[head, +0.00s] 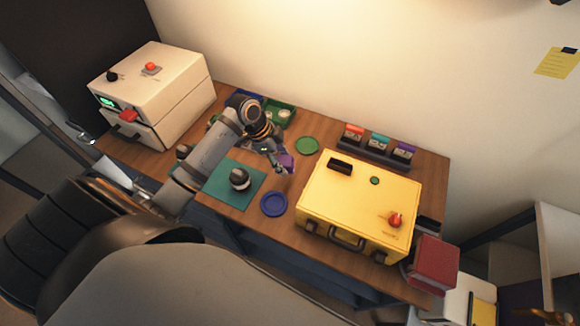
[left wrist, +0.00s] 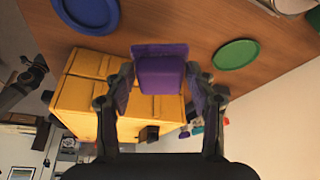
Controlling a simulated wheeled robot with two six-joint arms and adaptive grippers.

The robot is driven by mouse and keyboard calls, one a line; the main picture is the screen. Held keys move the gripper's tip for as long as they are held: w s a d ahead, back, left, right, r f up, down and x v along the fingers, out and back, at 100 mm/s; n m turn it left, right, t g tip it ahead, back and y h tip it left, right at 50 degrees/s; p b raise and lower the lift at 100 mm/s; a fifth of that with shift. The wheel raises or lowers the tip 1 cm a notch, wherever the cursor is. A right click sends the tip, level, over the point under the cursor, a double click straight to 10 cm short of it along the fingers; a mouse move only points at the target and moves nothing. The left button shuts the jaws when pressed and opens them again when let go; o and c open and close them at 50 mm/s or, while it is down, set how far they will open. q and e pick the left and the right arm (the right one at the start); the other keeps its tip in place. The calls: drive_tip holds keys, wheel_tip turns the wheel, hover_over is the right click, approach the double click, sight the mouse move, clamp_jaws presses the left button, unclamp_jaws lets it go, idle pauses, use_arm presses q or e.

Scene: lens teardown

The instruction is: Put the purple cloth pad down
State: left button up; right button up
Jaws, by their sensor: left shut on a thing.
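The purple cloth pad (left wrist: 160,76) is held between the two fingers of my left gripper (left wrist: 162,95) in the left wrist view. In the head view the purple pad (head: 286,160) shows at the tip of my left gripper (head: 276,158), over the table between the green disc and the blue disc. The left gripper is shut on the pad. I cannot tell from these views how far the pad is above the table. My right gripper is not in view.
A blue disc (head: 273,204) and a green disc (head: 307,146) lie on the wooden table. A teal mat (head: 215,190) bears a dark round part (head: 239,179). A yellow case (head: 350,205) stands to the right. A rack (head: 375,155) with coloured blocks is behind; a white machine (head: 165,85) stands left.

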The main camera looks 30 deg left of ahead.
sight(289, 161)
use_arm(q)
drive_tip(key=w+f, duration=0.3)
drive_tip(key=f, duration=0.1)
drive_tip(key=shift+w+d, duration=0.15)
drive_tip(key=shift+d, duration=0.2)
wheel_tip(289, 161, down, 3)
drive_tip(key=shift+w+d+f+p, duration=0.1)
drive_tip(key=shift+w+f+p, duration=0.1)
drive_tip(key=shift+p, duration=0.7)
drive_tip(key=shift+f, duration=0.3)
drive_tip(key=o, duration=1.1)
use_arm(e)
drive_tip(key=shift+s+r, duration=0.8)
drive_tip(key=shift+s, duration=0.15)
use_arm(q)
drive_tip(key=shift+o, duration=0.2)
drive_tip(key=b+v, duration=0.2)
drive_tip(key=v, duration=0.9)
drive_tip(key=shift+s+r, duration=0.1)
drive_tip(key=shift+r, duration=0.6)
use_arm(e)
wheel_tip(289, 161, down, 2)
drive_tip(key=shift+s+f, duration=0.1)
